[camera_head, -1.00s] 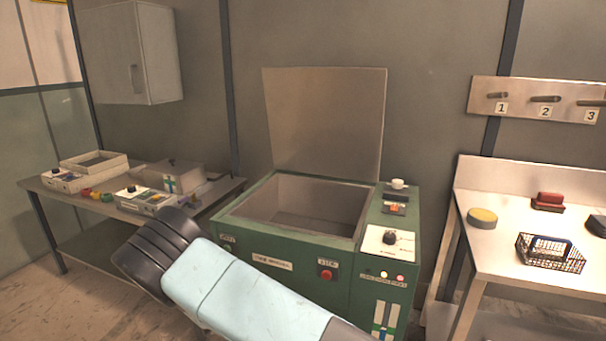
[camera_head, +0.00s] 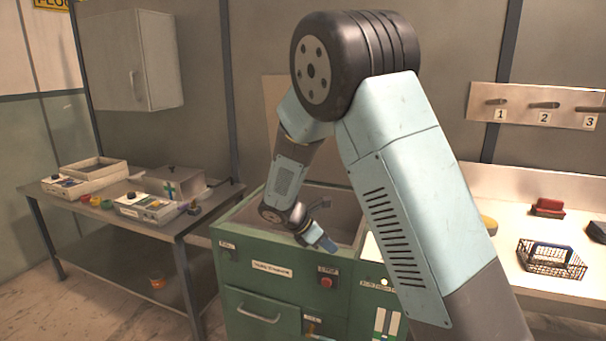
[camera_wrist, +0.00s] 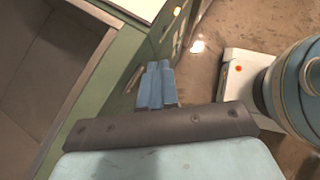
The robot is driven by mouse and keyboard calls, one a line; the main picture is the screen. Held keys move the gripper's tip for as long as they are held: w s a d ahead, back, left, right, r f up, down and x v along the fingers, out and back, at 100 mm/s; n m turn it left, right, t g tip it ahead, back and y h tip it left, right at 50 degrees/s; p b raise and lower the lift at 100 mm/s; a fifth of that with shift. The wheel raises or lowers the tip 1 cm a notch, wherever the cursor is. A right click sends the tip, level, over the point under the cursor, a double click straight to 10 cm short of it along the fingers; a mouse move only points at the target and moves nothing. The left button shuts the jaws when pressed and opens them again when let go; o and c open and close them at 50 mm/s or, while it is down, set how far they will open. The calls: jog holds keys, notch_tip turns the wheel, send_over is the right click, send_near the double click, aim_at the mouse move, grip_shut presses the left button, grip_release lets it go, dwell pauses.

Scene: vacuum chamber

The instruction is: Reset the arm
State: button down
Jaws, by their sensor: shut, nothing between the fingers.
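My arm is raised and bent across the middle of the head view, its elbow high and its forearm reaching down to the green machine. My gripper (camera_head: 326,243) is over the front edge of the green vacuum chamber (camera_head: 262,248), near its front right part. In the wrist view the blue fingers of my gripper (camera_wrist: 156,86) are together, with nothing between them. The chamber's lid (camera_head: 275,105) stands open, largely hidden behind my arm. The chamber's open cavity also shows in the wrist view at the left.
A metal table (camera_head: 200,222) on the left holds several boxes and small cups. A right-hand bench (camera_head: 520,205) carries a wire basket (camera_head: 552,262), a red block (camera_head: 547,207) and a yellow round item partly hidden by my arm. A cabinet (camera_head: 132,60) and numbered pegs hang on the walls.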

jog(key=s+d+r+m+y, duration=0.5)
jog(key=s+d+r+m, duration=0.65)
jog(key=r, duration=0.45)
jog(key=s+d+r+m+t+y, duration=0.1)
jog(key=s+d+r+m, duration=0.1)
jog(key=s+m, duration=0.3)
jog(key=s+d+r+m+t+y, duration=0.2)
jog(key=s+r+m, duration=0.2)
jog(key=s, duration=0.9)
jog(key=shift+s+d+r+m, duration=0.35)
jog(key=shift+d+m, duration=0.05)
jog(key=shift+m, duration=0.45)
